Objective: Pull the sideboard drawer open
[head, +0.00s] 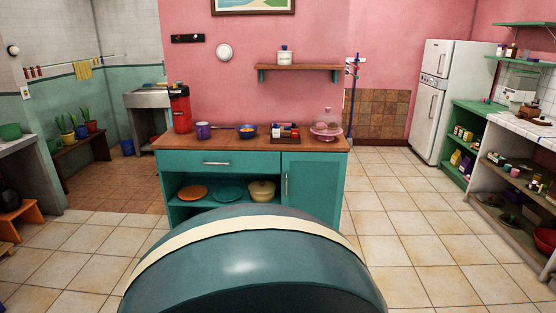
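The teal sideboard (312,198) with a brown wooden top stands ahead of me against the pink wall in the head view. Its wide drawer (250,161) is at the upper left of the front and looks shut, flush with the frame. A horizontal metal bar handle (216,163) is on the drawer front. Below the drawer is an open shelf with an orange plate (193,192), a teal plate (229,193) and a cream pot (262,191). A cupboard door with an upright handle (287,184) is to the right. Neither of my grippers is in view.
Tiled floor (400,220) is clear to the right. A white fridge (437,98) and shelves are farther right; a bench is left.

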